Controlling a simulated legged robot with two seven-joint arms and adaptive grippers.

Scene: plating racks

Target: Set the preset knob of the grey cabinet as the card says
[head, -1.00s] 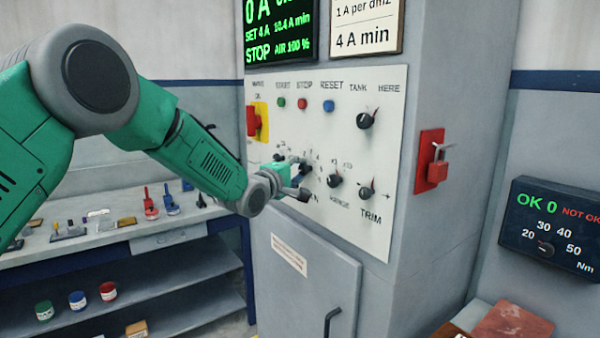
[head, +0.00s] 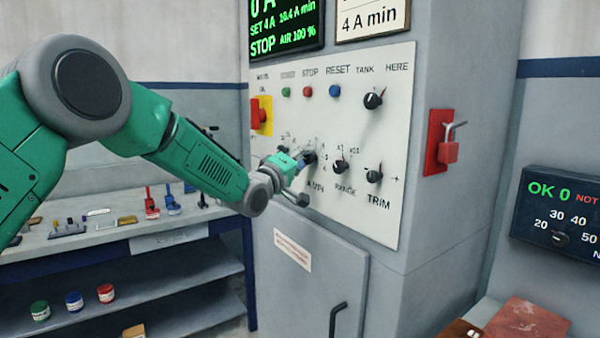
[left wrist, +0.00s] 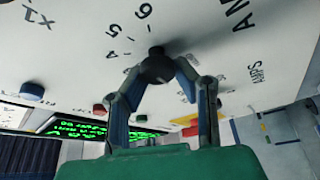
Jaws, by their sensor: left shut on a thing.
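The grey cabinet (head: 450,225) carries a white panel (head: 400,130) with several black knobs. My left gripper (head: 306,161) is at the panel's lower row, shut on a black knob. In the left wrist view my gripper (left wrist: 156,78) has its two fingers against the sides of this black knob (left wrist: 155,66). Printed numbers 4, 5 and 6 and the word AMPS stand around it; its pointer is hidden or too dark to read. The card (head: 375,18) above the panel shows 4 A min, its top cut off. The display (head: 286,25) reads SET 4 A and STOP. My right gripper is not in view.
The RANGE knob (head: 340,166), TRIM knob (head: 374,174) and TANK knob (head: 373,100) sit close by on the panel. A red switch (head: 259,115) is at its left. A red padlock (head: 447,152) hangs on the cabinet side. A bench (head: 110,245) stands left.

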